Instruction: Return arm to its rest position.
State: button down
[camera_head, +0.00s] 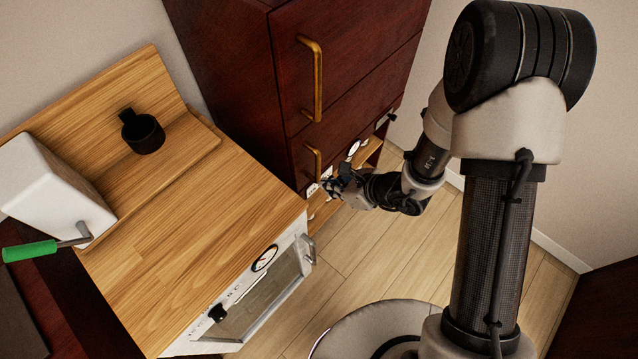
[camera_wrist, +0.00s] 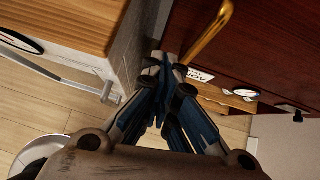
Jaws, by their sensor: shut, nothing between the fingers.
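My gripper (camera_head: 335,186) is low beside the dark red wooden cabinet, near the gap between it and the white oven unit. In the wrist view my gripper (camera_wrist: 166,62) shows its blue and grey fingers closed together at the tips, with nothing between them. The fingertips point toward the lower part of the cabinet (camera_wrist: 270,45), near its brass handle (camera_wrist: 215,30). In the head view my arm bends down from the upper right to the gripper. Whether the fingertips touch the cabinet cannot be told.
A wooden counter (camera_head: 200,240) tops the white oven unit (camera_head: 270,300) at left, with a black cup (camera_head: 142,132) and a white box with a green-handled crank (camera_head: 30,251). The cabinet (camera_head: 235,70) has brass handles (camera_head: 316,80). Open floor (camera_head: 440,235) lies right of the gripper.

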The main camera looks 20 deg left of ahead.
jog(key=shift+s+v, duration=0.1)
jog(key=shift+v, duration=0.7)
jog(key=shift+s+v, duration=0.15)
jog(key=shift+v, duration=0.7)
jog(key=s+d+r+n+g, duration=0.1)
jog(key=s+r+n, duration=0.2)
jog(key=r+n, duration=0.5)
jog(key=s+d+r+n+g, duration=0.1)
jog(key=s+r+n, duration=0.25)
jog(key=r, duration=0.85)
jog(key=s+d+r+n+t+h, duration=0.1)
jog(key=s+d+r+n+h, duration=0.1)
jog(key=d, duration=0.5)
jog(key=s+d+r+n+t+h, duration=0.1)
jog(key=s+d+r+n+h, duration=0.2)
jog(key=d, duration=0.4)
jog(key=s+d+r+n+t+h, duration=0.2)
jog(key=s+d+r+n+h, duration=0.1)
jog(key=d, duration=0.4)
jog(key=shift+r+n+h, duration=0.3)
jog(key=shift+r+n, duration=0.35)
jog(key=shift+n, duration=0.2)
jog(key=shift+d, duration=0.1)
